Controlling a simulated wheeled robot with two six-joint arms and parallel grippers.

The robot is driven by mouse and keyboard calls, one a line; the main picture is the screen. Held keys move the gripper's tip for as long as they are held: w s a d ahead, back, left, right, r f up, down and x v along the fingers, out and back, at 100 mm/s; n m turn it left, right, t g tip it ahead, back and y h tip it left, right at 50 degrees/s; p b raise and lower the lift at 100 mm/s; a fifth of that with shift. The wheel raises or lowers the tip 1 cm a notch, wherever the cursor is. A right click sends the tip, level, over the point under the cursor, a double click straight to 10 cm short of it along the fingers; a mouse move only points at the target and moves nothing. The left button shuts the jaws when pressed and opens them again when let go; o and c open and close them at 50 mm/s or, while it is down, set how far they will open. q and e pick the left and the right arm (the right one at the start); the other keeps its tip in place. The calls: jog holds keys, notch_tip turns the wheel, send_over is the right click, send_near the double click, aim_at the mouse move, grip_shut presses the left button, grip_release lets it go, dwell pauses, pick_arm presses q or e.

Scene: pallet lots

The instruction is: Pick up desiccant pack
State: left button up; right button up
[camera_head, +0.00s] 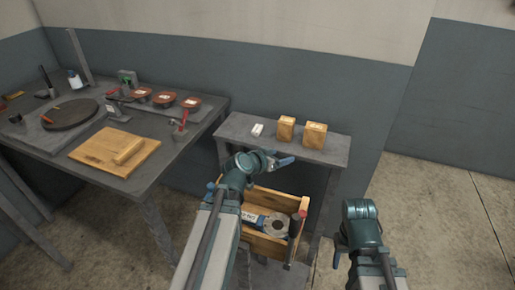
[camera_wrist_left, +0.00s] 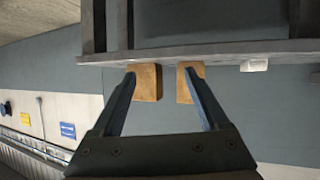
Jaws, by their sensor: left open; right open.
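A small white pack (camera_head: 257,130), which looks like the desiccant pack, lies on the left part of the small grey side table. It also shows near the table edge in the left wrist view (camera_wrist_left: 254,65). My left gripper (camera_head: 281,161) is open and empty in front of the table, to the right of the pack and nearer the camera. In the left wrist view its fingers (camera_wrist_left: 160,78) stand apart, overlapping two boxes in the picture. My right gripper (camera_head: 337,258) is open at the lower right, far from the pack and only partly visible.
Two tan boxes (camera_head: 286,128) (camera_head: 315,136) stand right of the pack. A wooden crate (camera_head: 261,242) with tools is below, partly behind my left arm. A workbench (camera_head: 186,152) with a wooden board (camera_head: 96,158) and red discs is at left. The floor at right is clear.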

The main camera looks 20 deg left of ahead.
aim_at(256, 130)
pick_arm(q)
jog(key=a+n+t+y+b, duration=0.3)
jog(key=a+y, duration=0.1)
jog(key=a, duration=0.9)
jog(key=x, duration=0.3)
jog(key=b+x, duration=0.1)
jog(key=x, duration=0.5)
jog(key=shift+a+r+b, duration=0.3)
jog(key=shift+a+b, duration=0.05)
jog(key=shift+b, duration=0.05)
jog(key=shift+a+r+b+x, duration=0.1)
jog(key=shift+b+x, duration=0.1)
jog(key=shift+x, duration=1.15)
jog(key=shift+a+r+b+x, duration=0.1)
jog(key=shift+b+x, duration=0.05)
jog(key=shift+x, duration=1.2)
pick_arm(e)
notch_tip(256, 130, down, 7)
jog(key=shift+f, duration=0.15)
pick_arm(q)
grip_shut()
